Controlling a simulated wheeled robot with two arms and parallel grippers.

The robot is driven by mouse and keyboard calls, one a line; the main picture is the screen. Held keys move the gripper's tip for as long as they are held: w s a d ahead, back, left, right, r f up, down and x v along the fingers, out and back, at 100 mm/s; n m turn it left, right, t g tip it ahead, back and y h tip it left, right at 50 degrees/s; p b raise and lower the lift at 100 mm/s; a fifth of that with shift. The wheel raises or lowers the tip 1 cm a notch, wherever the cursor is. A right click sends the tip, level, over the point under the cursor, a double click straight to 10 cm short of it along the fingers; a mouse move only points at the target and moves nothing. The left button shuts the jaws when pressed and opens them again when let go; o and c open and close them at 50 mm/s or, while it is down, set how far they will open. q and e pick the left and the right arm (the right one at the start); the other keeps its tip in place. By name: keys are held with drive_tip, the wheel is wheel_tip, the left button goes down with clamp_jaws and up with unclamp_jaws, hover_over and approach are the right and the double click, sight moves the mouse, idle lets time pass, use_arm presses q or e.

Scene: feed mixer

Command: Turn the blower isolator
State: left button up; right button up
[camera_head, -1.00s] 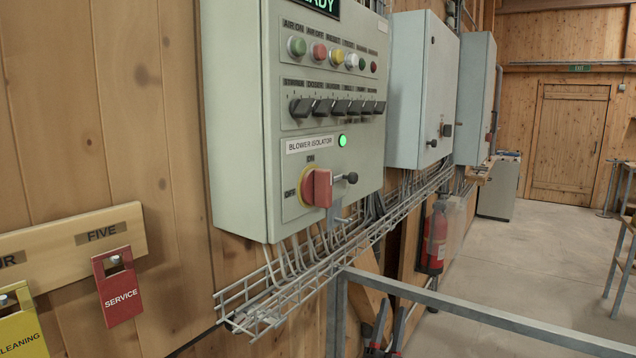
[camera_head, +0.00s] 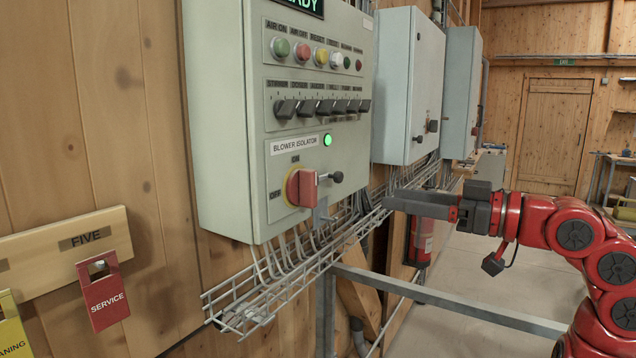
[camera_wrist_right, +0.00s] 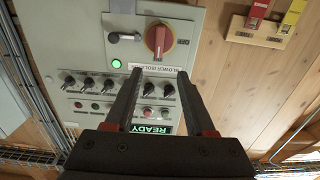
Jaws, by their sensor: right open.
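The blower isolator (camera_head: 303,187) is a red rotary handle on a yellow disc, low on the grey control panel (camera_head: 222,140). Its handle appears upright, near the ON mark. A green lamp (camera_head: 327,139) is lit above it. The isolator also shows at the top of the right wrist view (camera_wrist_right: 159,38). My right gripper (camera_head: 388,203) comes in from the right, to the right of the isolator and apart from it. In the right wrist view its two fingers (camera_wrist_right: 157,72) are spread with nothing between them. My left gripper is not in view.
A dark knob (camera_head: 337,176) sticks out just right of the isolator. A wire cable tray (camera_head: 262,300) runs below the panel. A grey rail (camera_head: 450,303) crosses in front. Red SERVICE (camera_head: 104,296) and yellow tags hang at left. A fire extinguisher (camera_head: 421,243) stands behind my right gripper.

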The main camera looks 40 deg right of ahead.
sight(316, 184)
drive_tip(key=p+x, duration=0.5)
drive_tip(key=x, duration=1)
drive_tip(key=shift+w+r, duration=0.1)
drive_tip(key=shift+w, duration=0.2)
drive_tip(key=shift+w+a, duration=0.2)
drive_tip(key=shift+w, duration=0.2)
clamp_jaws()
